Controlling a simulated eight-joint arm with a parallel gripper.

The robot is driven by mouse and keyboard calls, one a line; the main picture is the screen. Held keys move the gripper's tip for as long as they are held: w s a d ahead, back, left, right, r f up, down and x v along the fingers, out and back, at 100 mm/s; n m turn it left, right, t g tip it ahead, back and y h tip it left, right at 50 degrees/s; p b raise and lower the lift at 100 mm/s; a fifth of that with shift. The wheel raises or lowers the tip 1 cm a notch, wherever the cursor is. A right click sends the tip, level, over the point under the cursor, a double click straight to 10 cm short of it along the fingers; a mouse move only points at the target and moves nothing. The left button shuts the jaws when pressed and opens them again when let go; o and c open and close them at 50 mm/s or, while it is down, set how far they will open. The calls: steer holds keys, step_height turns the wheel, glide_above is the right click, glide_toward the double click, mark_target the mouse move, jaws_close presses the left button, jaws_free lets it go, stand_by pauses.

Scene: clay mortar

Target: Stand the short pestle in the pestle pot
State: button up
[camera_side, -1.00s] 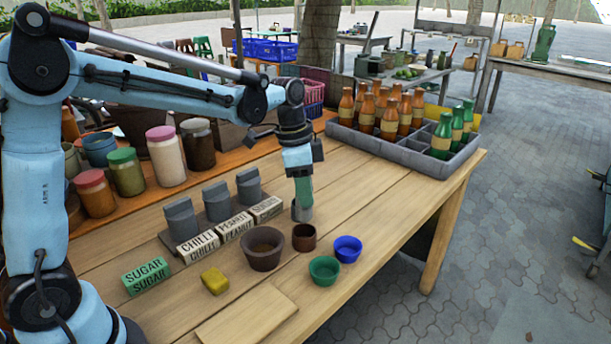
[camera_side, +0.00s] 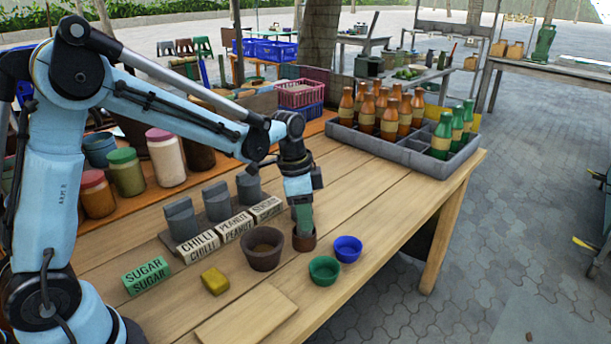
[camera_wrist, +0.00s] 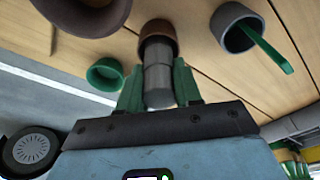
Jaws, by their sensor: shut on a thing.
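My gripper (camera_wrist: 158,90) has green fingers shut on the short pestle (camera_wrist: 158,82), a grey cylinder pointing down from them. In the side view my gripper (camera_side: 302,217) is directly above the pestle pot (camera_side: 304,241), a small brown cup on the table. In the wrist view the pestle's far end overlaps the mouth of the pestle pot (camera_wrist: 158,30). It looks to be at or inside the rim; how deep I cannot tell. The fingers hide most of the pestle in the side view.
The brown mortar (camera_side: 263,248) stands left of the pot, with green (camera_side: 324,271) and blue (camera_side: 347,249) bowls to the right. A grey cup (camera_wrist: 231,38) with a green stick (camera_wrist: 270,50) shows in the wrist view. Spice signs (camera_side: 234,228) and a bottle crate (camera_side: 395,150) lie beyond.

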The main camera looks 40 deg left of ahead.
steer(key=shift+f, duration=0.1)
steer(key=o, duration=1.1)
steer(key=shift+o, duration=0.2)
step_height(320, 180, up, 12)
steer(key=s+a, duration=0.1)
steer(key=shift+s+a, duration=0.15)
stand_by(0.3)
steer(key=s+f+n+t, duration=0.2)
steer(key=s+n+t, duration=0.1)
steer(key=s, duration=0.3)
steer(key=s+f+n+t+y, duration=0.1)
steer(key=s+f+n+t, duration=0.1)
steer(key=s+n, duration=0.4)
steer(key=shift+s+t, duration=0.5)
steer(key=shift+s, duration=0.2)
